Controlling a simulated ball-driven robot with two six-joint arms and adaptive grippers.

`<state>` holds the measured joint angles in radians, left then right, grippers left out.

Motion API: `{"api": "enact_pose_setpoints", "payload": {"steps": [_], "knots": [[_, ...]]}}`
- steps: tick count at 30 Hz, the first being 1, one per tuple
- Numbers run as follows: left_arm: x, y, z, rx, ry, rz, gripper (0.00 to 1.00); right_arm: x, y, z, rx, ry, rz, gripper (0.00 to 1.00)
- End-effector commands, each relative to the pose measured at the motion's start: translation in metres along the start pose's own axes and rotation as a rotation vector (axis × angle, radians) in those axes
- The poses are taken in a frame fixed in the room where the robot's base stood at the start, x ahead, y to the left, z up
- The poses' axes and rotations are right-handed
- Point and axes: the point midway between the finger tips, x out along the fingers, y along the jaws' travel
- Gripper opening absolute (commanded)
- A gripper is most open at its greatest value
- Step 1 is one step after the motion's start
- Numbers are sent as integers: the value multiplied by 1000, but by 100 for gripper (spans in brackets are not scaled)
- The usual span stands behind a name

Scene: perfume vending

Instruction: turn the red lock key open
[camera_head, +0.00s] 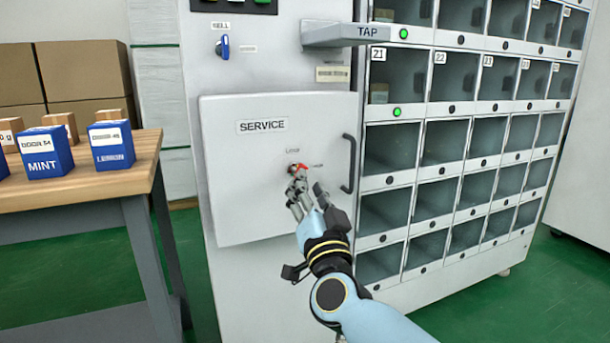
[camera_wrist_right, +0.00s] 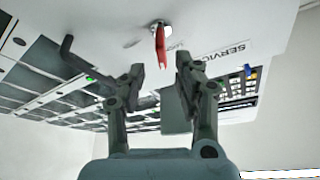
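The red lock key (camera_head: 303,167) sits in the lock of the closed grey SERVICE door (camera_head: 235,185), below a small label. In the right wrist view the red key (camera_wrist_right: 160,47) stands out from a round metal lock on the pale door. My right gripper (camera_head: 298,188) is in front of the lock, just below the key in the head view. In the right wrist view its two fingers (camera_wrist_right: 160,75) are apart, with the key's tip near the gap between them. No grip on the key shows. My left gripper is not in view.
A dark door handle (camera_head: 349,163) is right of the lock. A grey TAP ledge (camera_head: 345,33) juts out above. A blue key (camera_head: 223,46) is at upper left. Rows of compartments (camera_head: 435,147) stand right. A wooden table (camera_head: 85,185) with blue boxes is left.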

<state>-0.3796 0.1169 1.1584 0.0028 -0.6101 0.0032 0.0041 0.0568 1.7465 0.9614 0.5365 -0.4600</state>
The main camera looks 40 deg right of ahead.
Motion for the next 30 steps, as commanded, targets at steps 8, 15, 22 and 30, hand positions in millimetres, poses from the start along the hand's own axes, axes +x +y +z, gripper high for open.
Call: {"api": "enact_pose_setpoints", "payload": {"steps": [8, 15, 22, 30], "knots": [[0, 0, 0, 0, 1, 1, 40, -54, 1, 0, -1, 0, 4, 33], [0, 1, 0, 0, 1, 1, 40, -66, 1, 0, 0, 2, 1, 33], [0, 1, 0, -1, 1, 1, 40, -66, 1, 0, -4, 1, 1, 33], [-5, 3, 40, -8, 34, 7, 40, -58, 3, 9, -89, -214, 16, 33]]}}
